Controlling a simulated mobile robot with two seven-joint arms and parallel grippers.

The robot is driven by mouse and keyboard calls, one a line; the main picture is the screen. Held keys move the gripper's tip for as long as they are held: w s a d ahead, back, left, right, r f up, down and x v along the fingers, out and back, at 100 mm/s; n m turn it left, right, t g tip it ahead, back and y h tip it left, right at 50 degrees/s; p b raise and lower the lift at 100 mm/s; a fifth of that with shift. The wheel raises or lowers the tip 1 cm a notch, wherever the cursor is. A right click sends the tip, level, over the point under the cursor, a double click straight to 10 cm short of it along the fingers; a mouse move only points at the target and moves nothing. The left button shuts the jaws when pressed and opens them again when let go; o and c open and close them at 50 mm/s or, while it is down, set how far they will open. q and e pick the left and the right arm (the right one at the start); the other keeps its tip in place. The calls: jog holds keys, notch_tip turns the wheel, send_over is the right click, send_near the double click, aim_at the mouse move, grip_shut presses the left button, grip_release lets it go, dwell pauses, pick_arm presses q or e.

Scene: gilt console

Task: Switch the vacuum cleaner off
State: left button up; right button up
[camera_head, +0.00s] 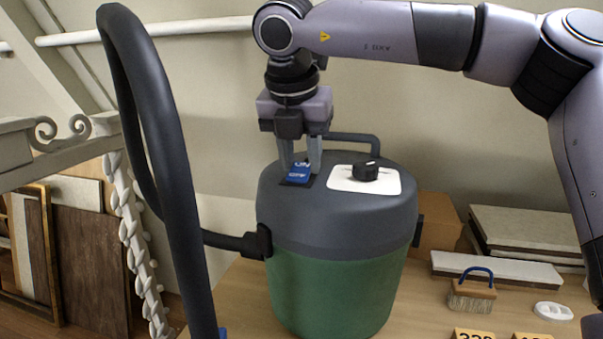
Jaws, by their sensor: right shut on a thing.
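The vacuum cleaner (330,275) stands upright on a wooden surface, with a green drum and a dark grey lid. A blue switch (299,177) with white lettering sits on the left of the lid; which way it is set is unclear. A black knob (365,172) sits on a white plate (390,184) to its right. My right gripper (301,172) points straight down at the lid, its two fingers shut on the blue switch. The fingers partly cover the switch. My left gripper is out of view.
A thick black hose (165,150) loops up at the left and joins the drum's side. A brush (472,291), a white oval item (553,311), number tags (473,334) and stacked slabs (530,229) lie at the right.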

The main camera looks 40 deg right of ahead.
aim_at(296, 178)
dwell(0.3)
jog(key=o, duration=1)
jog(key=shift+o, duration=0.2)
jog(key=shift+a, duration=0.1)
jog(key=shift+v, duration=3.6)
jog(key=shift+s, duration=0.1)
jog(key=shift+f, duration=0.1)
